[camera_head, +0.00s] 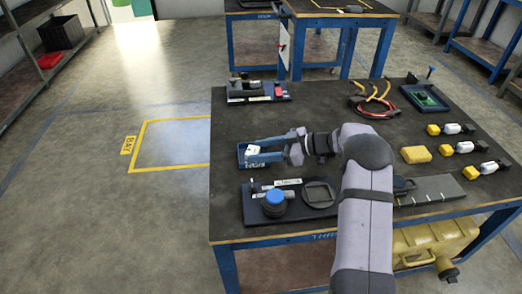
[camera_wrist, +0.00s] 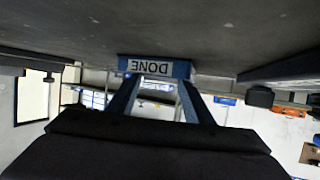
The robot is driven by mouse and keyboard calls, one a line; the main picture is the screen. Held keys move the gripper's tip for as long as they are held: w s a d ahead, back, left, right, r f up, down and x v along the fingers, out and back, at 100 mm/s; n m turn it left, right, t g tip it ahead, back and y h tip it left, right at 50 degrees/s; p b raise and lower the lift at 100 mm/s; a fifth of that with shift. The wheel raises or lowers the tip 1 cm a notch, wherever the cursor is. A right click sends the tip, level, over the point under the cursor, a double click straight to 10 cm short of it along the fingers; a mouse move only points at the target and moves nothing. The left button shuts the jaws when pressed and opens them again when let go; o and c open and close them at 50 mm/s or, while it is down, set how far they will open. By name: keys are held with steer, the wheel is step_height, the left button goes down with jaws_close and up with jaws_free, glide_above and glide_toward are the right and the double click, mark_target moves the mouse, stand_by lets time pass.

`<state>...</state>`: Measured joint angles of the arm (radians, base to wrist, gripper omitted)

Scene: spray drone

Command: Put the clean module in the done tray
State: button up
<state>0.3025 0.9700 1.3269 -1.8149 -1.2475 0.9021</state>
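The done tray (camera_head: 262,162) is a small blue tray at the left of the dark workbench; its label also faces the wrist view (camera_wrist: 150,67), upside down. A small white module (camera_head: 252,149) shows at the tray's left end, low between my fingertips. My gripper (camera_head: 257,150) reaches in from the right, low over the tray. Its two blue fingers stand apart on either side of the module, with no clear contact. In the wrist view the fingers (camera_wrist: 157,88) are also spread, and I cannot make out the module between them.
Cables (camera_head: 374,104), a yellow block (camera_head: 416,155) and several white-and-yellow modules (camera_head: 482,169) lie right of my arm.

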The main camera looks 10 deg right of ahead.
steer(key=shift+r, duration=0.25)
steer(key=p+v, duration=0.1)
steer(key=v, duration=1.1)
